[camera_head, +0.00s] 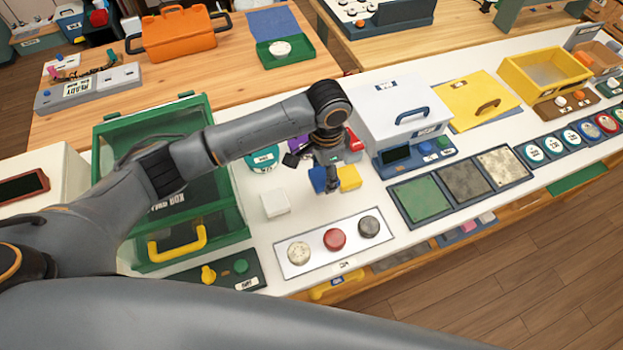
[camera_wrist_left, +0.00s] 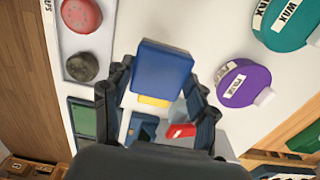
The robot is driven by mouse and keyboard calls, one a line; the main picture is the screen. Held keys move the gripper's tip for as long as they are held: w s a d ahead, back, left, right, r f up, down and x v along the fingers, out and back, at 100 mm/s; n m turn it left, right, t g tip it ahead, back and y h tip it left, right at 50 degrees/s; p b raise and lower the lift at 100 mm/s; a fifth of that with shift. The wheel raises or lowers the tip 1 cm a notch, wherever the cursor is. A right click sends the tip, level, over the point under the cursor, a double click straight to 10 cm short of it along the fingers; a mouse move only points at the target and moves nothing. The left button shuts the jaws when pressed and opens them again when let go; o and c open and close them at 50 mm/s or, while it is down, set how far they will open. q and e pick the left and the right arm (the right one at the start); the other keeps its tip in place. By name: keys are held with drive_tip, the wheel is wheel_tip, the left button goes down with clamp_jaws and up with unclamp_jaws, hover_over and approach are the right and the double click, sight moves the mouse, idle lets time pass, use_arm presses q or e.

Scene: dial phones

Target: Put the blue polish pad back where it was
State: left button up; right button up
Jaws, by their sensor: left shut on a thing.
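The blue polish pad (camera_wrist_left: 162,72) is a blue block between the fingers of my left gripper (camera_wrist_left: 157,92) in the left wrist view. My left gripper (camera_head: 331,182) is shut on it, above the white counter. The blue pad (camera_head: 318,179) also shows in the head view, partly hidden by the gripper. A yellow pad (camera_head: 349,177) is just right of the gripper; a yellow strip (camera_wrist_left: 153,101) shows beyond the blue pad in the wrist view. A white pad (camera_head: 275,204) lies on the counter to the left. My right gripper is not in view.
A tray with three round pads (camera_head: 299,252) lies in front of the gripper. A green clear-sided case (camera_head: 236,205) stands left, a white box (camera_head: 400,105) right. A purple tin (camera_wrist_left: 243,84) and green wax tin (camera_wrist_left: 285,22) are nearby. Bare counter surrounds the white pad.

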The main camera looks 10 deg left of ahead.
use_arm(q)
drive_tip(key=shift+a+f, duration=0.55)
drive_tip(key=shift+f, duration=0.15)
drive_tip(key=shift+a+f, duration=0.25)
drive_tip(key=f, duration=0.2)
drive_tip(key=a+f+p, duration=0.1)
drive_tip(key=shift+a+f, duration=0.15)
drive_tip(key=shift+f, duration=0.65)
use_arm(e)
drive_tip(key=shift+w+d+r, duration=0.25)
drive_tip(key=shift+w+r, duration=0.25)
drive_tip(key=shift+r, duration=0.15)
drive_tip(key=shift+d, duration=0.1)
use_arm(q)
drive_tip(key=o, duration=1.1)
drive_tip(key=shift+f, duration=0.1)
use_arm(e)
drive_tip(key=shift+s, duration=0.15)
